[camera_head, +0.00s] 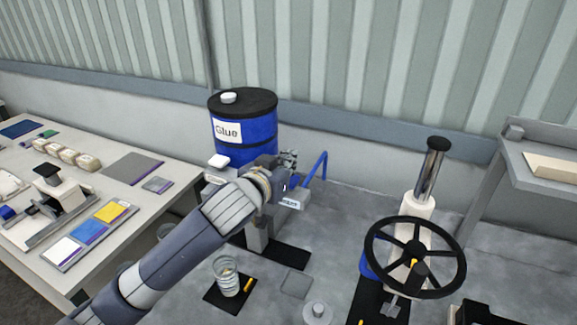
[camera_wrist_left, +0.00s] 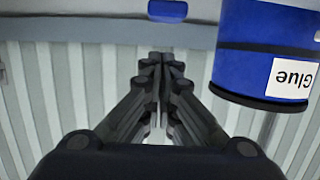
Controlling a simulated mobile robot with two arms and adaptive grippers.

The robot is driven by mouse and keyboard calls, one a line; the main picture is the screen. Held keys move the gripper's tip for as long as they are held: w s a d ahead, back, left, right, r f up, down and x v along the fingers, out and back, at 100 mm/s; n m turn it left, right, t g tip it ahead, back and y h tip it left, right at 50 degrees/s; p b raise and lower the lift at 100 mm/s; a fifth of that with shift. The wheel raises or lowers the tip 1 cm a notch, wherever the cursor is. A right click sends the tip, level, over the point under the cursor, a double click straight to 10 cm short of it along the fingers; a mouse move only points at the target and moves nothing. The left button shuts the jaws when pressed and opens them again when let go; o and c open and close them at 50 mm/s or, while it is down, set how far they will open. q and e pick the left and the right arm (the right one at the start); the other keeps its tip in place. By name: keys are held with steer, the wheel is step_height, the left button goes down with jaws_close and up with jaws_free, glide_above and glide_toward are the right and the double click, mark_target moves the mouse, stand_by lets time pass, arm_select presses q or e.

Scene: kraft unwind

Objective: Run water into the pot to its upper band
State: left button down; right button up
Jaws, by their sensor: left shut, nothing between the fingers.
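A small clear vessel (camera_head: 228,280), which looks like the pot, stands upright on a black mat (camera_head: 216,299). Its water level and bands are too small to read. Behind my left arm stands a grey post (camera_head: 257,236) with a small white label (camera_head: 291,203) and a bent blue pipe or lever (camera_head: 316,168); much of this is hidden. My left gripper (camera_head: 288,158) is shut and empty, raised near the blue part, beyond and above the vessel; I cannot tell whether it touches. In the left wrist view, its fingers (camera_wrist_left: 161,62) are together. My right gripper is not in view.
A blue Glue drum (camera_head: 262,138) stands just behind my left gripper. A black handwheel (camera_head: 414,240) and a white column with a steel rod (camera_head: 430,172) stand at right. A worktable (camera_head: 182,182) with samples is at left. Grey floor between is mostly clear.

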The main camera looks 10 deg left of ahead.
arm_select(q)
steer(key=shift+s+f, duration=0.1)
steer(key=shift+f, duration=0.6)
steer(key=shift+s+a+f, duration=0.1)
steer(key=shift+s+f, duration=0.1)
steer(key=shift+f, duration=0.25)
steer(key=shift+w+f, duration=0.15)
steer(key=shift+f, duration=1)
steer(key=shift+r, duration=0.1)
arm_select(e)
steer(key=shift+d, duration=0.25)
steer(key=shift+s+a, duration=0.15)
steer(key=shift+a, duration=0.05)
arm_select(q)
steer(key=shift+f, duration=0.2)
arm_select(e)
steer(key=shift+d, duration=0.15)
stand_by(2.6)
